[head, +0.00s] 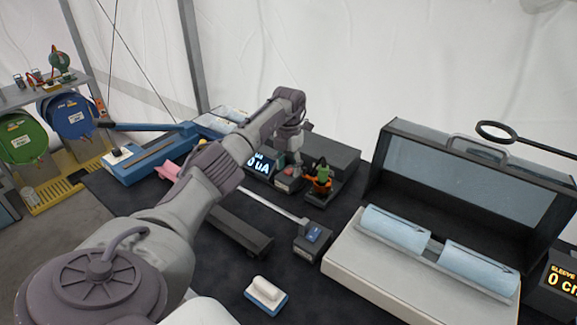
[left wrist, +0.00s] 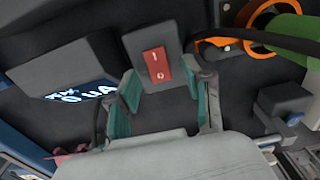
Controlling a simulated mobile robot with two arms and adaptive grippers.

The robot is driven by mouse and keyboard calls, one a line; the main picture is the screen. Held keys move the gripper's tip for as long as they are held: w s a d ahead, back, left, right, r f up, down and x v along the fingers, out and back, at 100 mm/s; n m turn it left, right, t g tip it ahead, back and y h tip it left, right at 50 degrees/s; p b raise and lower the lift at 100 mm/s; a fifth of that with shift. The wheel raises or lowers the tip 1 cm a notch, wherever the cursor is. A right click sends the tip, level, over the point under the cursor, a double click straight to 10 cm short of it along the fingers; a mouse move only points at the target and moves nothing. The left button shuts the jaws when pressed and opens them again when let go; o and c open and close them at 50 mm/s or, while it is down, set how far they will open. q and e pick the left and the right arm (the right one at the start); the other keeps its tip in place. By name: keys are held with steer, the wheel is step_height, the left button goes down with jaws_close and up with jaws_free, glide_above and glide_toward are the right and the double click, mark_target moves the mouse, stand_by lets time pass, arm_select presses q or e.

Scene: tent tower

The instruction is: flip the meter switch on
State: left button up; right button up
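The meter (head: 262,165) stands on the dark table with its lit display reading "0 uA"; it also shows in the left wrist view (left wrist: 66,72). Beside it is a small grey box with a red rocker switch (left wrist: 157,65), also in the head view (head: 289,180). Contact with the switch cannot be told. My right gripper is not in view.
A green and orange tool (head: 321,176) stands right of the switch box.

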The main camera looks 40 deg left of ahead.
mark_target(289, 171)
arm_select(q)
steer(key=shift+r, duration=0.3)
step_height(289, 171, up, 12)
steer(key=shift+f, duration=0.25)
stand_by(0.5)
